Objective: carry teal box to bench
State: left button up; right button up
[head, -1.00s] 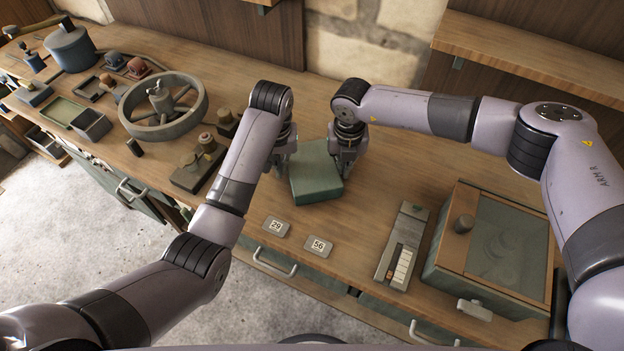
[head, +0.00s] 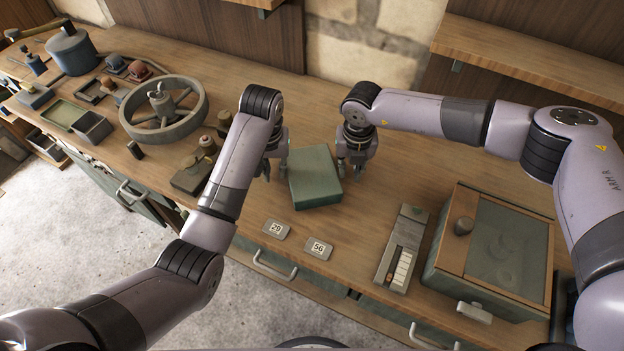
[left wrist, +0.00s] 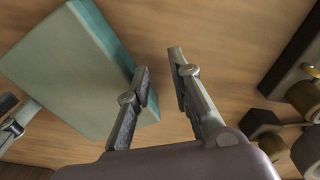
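The teal box (head: 316,178) rests on the wooden bench (head: 345,235), in the middle of the head view. It also shows at the upper left of the left wrist view (left wrist: 75,65). My left gripper (head: 275,170) is just left of the box, its fingers apart with nothing between them. In the left wrist view its open fingers (left wrist: 160,80) point at bare wood, one finger close beside the box's edge; whether it touches is unclear. My right gripper (head: 350,170) is just right of the box, fingers apart and empty. Part of it shows at the wrist view's left edge.
Number tags 29 (head: 276,229) and 56 (head: 318,248) lie in front of the box. A keyed device (head: 402,248) and a glass-lidded case (head: 490,255) stand to the right. A spoked wheel (head: 163,110) and small parts are left. A shelf (head: 530,60) overhangs at upper right.

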jog(key=shift+r, duration=0.25)
pick_arm(q)
notch_tip(320, 180, up, 12)
jog(key=shift+s, duration=0.4)
pick_arm(e)
notch_tip(320, 180, up, 12)
jog(key=shift+s+f, duration=0.25)
jog(key=shift+s, duration=0.15)
dwell(0.6)
